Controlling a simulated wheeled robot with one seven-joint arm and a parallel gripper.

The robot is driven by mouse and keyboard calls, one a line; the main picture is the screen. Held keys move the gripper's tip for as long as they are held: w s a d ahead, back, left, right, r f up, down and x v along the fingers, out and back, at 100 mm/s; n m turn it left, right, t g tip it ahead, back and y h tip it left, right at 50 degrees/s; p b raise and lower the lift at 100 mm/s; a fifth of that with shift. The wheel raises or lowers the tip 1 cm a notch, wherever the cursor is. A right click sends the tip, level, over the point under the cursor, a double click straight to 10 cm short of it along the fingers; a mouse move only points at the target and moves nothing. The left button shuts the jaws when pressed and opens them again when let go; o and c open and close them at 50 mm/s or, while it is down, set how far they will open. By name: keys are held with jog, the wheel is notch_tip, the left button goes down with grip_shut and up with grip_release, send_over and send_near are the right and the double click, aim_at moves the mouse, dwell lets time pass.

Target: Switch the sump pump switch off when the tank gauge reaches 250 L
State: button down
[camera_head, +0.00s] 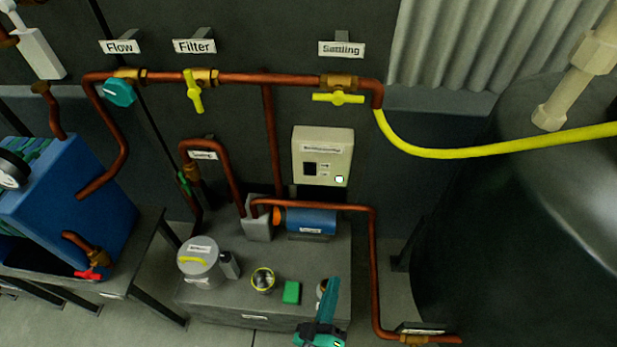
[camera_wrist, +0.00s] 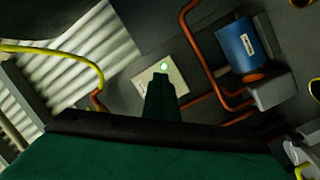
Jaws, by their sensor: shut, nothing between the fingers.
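A cream control box (camera_head: 322,142) with a label, a small dark window and a lit green spot (camera_head: 339,179) is on the dark wall. Its label is too small to read, so I cannot tell whether it is the sump pump switch. The box also shows in the wrist view (camera_wrist: 174,84). My gripper (camera_head: 331,284) is shut and empty, below the box in the head view. In the wrist view its tip (camera_wrist: 161,80) overlaps the box just below the green light; contact is not apparent. A large dark tank (camera_head: 470,220) stands at right. No readable 250 L gauge shows.
A blue motor (camera_head: 311,220) and copper pipe (camera_head: 372,250) are below the box. A grey bench (camera_head: 225,307) holds a lidded pot (camera_head: 199,268), a green block (camera_head: 291,292) and small items. Yellow-handled valves (camera_head: 338,98) line the upper pipe. A yellow hose (camera_head: 450,154) crosses to the right.

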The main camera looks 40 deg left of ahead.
aim_at(310, 168)
jog(key=w+a+r+n+y, duration=0.2)
jog(key=w+a+n, duration=0.3)
jog(key=a, duration=0.3)
jog(key=w+a+r+n+y, duration=0.2)
jog(key=w+a+n, duration=0.2)
jog(key=a, duration=0.4)
jog(key=shift+w+r+n, duration=0.25)
jog(key=shift+w+n, duration=0.1)
jog(key=shift+n, duration=0.55)
jog(key=shift+w+a, duration=0.1)
jog(key=x, duration=1.3)
jog(key=shift+w+a+r, duration=0.15)
jog(key=shift+w+a, duration=0.15)
